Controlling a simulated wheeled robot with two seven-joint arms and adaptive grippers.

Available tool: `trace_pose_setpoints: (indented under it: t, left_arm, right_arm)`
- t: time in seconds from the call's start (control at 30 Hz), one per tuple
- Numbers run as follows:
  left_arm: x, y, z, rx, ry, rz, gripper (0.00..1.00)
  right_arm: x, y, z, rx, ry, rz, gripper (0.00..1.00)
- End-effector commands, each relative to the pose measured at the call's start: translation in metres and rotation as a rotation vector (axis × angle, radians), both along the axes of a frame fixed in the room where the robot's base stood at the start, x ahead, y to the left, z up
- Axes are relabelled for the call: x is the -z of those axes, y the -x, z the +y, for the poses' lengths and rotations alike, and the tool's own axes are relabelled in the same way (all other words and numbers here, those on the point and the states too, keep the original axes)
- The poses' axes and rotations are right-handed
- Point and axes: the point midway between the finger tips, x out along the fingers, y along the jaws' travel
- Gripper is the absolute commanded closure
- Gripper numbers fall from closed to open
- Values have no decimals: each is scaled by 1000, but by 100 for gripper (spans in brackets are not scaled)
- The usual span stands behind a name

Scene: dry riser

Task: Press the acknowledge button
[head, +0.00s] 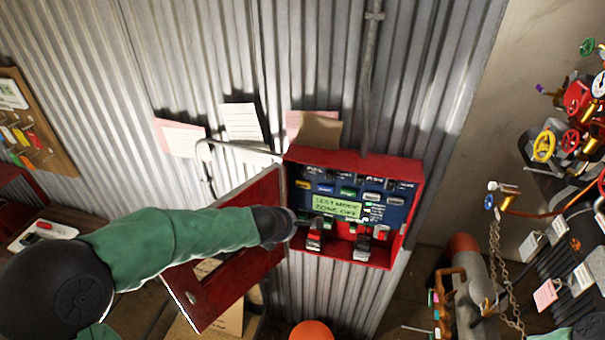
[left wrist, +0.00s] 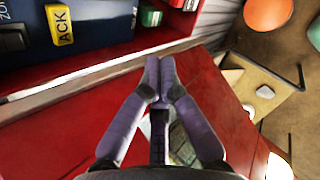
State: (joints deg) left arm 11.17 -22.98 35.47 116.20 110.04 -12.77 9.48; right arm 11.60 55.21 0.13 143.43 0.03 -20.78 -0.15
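The yellow button marked ACK (left wrist: 62,25) sits on the blue panel at the upper left of the left wrist view. In the head view a small yellow piece (head: 303,184) shows at the left of the blue panel (head: 325,188) inside the open red box (head: 415,190). My left gripper (left wrist: 160,66) is shut with its fingertips together and nothing visible between them. It is apart from the ACK button, to its lower right in the wrist view. In the head view my left arm reaches the box's left edge and its fingers are mostly hidden. My right gripper is not in view.
The box's red door (head: 225,275) hangs open to the left, under my left arm. Pipes and valves with a yellow handwheel (head: 544,146) stand at right.

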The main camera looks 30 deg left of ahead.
Motion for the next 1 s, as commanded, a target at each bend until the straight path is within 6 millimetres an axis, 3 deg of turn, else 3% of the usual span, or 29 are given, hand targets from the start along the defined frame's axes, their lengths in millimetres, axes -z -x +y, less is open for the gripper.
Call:
trace_pose_setpoints:
  t: [0.03, 0.2, 0.67, 1.0]
  left_arm:
    - [-17, 0, 2, -30, 25, -23, 100]
    - [-34, 0, 4, -82, 74, -55, 100]
    - [-34, -5, 5, -87, 78, -57, 100]
    - [-33, -41, 14, -85, 77, -56, 100]
  right_arm:
    - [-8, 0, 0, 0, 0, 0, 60]
    - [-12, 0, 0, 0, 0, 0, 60]
    - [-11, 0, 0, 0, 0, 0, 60]
    - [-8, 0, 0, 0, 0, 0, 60]
